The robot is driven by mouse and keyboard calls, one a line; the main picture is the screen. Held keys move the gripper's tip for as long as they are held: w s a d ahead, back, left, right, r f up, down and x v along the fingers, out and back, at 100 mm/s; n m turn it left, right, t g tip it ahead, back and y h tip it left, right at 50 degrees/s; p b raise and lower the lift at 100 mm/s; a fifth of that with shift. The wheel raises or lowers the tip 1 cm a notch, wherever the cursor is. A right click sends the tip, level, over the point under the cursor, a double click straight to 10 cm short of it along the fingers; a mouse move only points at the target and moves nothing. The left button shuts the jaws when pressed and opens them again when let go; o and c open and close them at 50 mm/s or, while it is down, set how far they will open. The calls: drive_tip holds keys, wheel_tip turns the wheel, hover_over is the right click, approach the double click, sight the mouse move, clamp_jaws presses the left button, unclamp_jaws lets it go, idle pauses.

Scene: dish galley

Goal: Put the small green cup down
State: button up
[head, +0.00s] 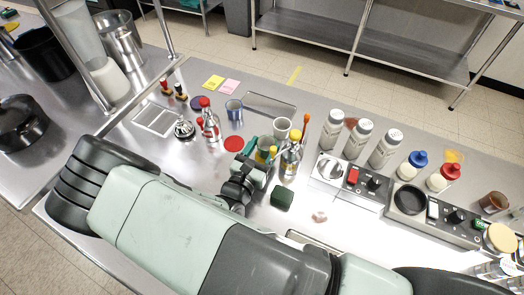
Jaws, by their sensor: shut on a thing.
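My gripper (257,163) is over the middle of the steel counter, seen from behind in the head view. It is shut on a small green thing (250,146), which I take to be the small green cup. Most of it is hidden by the fingers and by neighbouring things, so I cannot tell its tilt or whether it touches the counter (215,172).
A red disc (234,143) and blue cup (234,109) are left.

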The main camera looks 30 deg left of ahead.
drive_tip(key=shift+s+f, duration=0.15)
drive_tip(key=shift+f, duration=0.35)
drive_tip(key=shift+f, duration=0.2)
drive_tip(key=o, duration=0.8)
drive_tip(key=shift+r, duration=0.2)
drive_tip(key=s, duration=1.2)
